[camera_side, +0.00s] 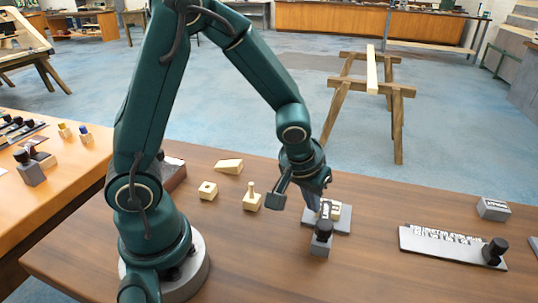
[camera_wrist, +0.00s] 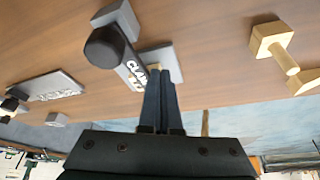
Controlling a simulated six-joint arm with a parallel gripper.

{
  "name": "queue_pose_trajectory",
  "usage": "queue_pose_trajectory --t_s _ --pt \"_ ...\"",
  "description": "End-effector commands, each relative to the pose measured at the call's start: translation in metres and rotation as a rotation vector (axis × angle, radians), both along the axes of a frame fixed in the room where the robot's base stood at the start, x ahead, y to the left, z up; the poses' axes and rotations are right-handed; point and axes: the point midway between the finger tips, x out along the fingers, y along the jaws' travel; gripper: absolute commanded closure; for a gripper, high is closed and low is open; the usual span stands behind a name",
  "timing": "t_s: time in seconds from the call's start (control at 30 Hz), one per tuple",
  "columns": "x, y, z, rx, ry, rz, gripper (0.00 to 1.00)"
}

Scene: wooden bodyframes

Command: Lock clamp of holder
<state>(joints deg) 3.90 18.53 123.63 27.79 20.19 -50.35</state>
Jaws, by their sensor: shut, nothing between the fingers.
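The holder's grey base plate (camera_side: 342,222) lies on the brown table right of centre in the side view; part of it also shows in the wrist view (camera_wrist: 172,62). The clamp bar (camera_wrist: 132,70) carries partly hidden lettering and a black knob (camera_wrist: 104,46), with a grey block (camera_wrist: 117,17) beyond. The black knob also stands at the near end in the side view (camera_side: 322,228). My gripper (camera_wrist: 160,72) is shut and empty, its tips pointing down beside the lettered end of the bar. I cannot tell whether they touch it. The clamp's locked state is unclear.
Left of the gripper stand a wooden peg block (camera_side: 251,201), a small wooden block (camera_side: 208,190) and a wooden wedge (camera_side: 229,166). To the right lie a lettered grey plate (camera_side: 425,243) with a black knob (camera_side: 495,248) and a grey block (camera_side: 492,208). The table between is clear.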

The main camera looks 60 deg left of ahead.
Motion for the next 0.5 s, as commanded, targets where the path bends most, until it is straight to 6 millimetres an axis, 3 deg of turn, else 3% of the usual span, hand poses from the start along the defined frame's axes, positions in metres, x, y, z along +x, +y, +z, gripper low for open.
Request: queue_pose_trajectory --t_s 0.23,0.5 --pt "-0.004 0.005 0.0 -0.001 -0.001 0.003 1.0" --pt "-0.032 0.03 0.003 0.0 -0.004 0.009 1.0"
